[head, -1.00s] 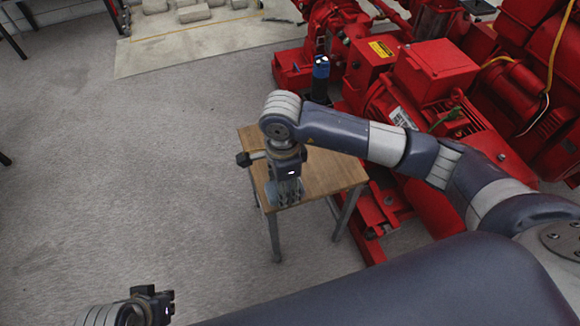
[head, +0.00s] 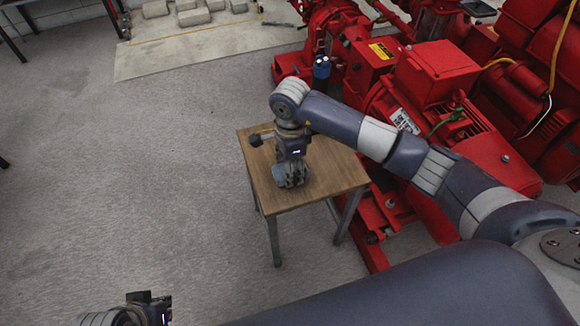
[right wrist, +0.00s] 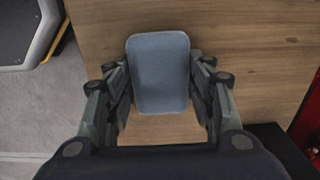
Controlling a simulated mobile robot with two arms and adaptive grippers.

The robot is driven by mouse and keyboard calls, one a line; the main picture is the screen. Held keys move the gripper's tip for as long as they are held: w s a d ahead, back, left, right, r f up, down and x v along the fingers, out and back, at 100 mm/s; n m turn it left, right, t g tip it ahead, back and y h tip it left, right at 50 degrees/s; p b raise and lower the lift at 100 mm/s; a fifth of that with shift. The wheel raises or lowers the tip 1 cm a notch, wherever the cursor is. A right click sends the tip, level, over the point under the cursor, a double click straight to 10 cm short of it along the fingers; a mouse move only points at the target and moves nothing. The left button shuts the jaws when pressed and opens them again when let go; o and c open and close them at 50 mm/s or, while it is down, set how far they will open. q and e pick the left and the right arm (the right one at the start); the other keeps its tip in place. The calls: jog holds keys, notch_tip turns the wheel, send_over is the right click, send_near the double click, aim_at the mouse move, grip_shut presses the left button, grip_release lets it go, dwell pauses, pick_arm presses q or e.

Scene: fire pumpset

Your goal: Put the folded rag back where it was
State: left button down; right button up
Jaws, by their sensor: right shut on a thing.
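The folded rag (right wrist: 160,72) is a blue-grey rounded rectangle between the two fingers of my right gripper (right wrist: 160,90) in the right wrist view. The gripper is shut on it, with the fingers against its left and right sides. In the head view my right gripper (head: 291,183) points down over the small wooden table (head: 335,172), and a bit of the rag shows beside the fingers. I cannot tell whether the rag touches the tabletop. My left gripper (head: 150,308) is at the bottom left edge, partly cut off, and its fingers are not clear.
Red pump machinery (head: 440,80) stands close behind and right of the table. A dark blue-topped cylinder (head: 321,72) stands at the machinery's near side. The tabletop's right part is bare. Grey floor (head: 120,180) at the left is clear.

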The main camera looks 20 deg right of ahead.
pick_arm(q)
jog(key=shift+w, duration=0.1)
pick_arm(e)
jog(key=o, duration=1)
jog(key=shift+c, duration=0.2)
pick_arm(q)
jog(key=shift+w+d, duration=0.1)
jog(key=shift+w, duration=0.1)
